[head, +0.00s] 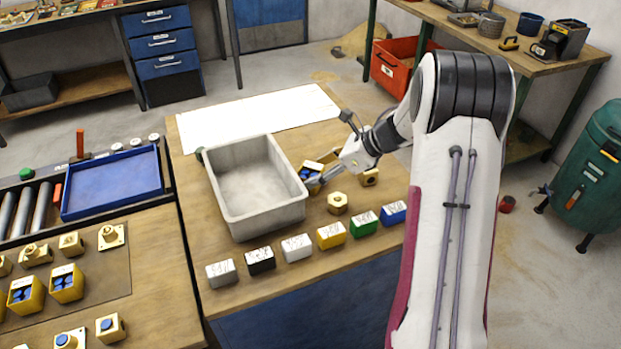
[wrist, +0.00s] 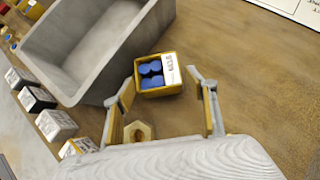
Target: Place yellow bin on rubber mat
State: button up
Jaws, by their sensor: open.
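The yellow bin (head: 309,169) holds blue round parts and stands on the wooden table, just right of the grey tub. In the wrist view the yellow bin (wrist: 160,90) has a white label on its right side. My gripper (head: 318,183) is open at the bin. In the wrist view its fingers (wrist: 162,86) are spread to either side of the bin's near edge, with gaps visible; the bin is not clamped. A darker brown mat (head: 101,291), which seems to be the rubber mat, lies on the left table with other yellow bins and brass parts on it.
The deep grey tub (head: 235,225) stands left of my gripper. A row of coloured labelled blocks (head: 330,236) lines the front edge. A brass nut (head: 337,203) lies near my gripper. A blue tray (head: 112,184) sits at left; a white sheet (head: 260,118) lies behind.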

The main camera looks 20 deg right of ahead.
aim_at(310, 176)
jog(key=shift+x, duration=2)
jog(key=shift+s+f, duration=0.1)
jog(key=c, duration=1)
notch_tip(310, 176, up, 18)
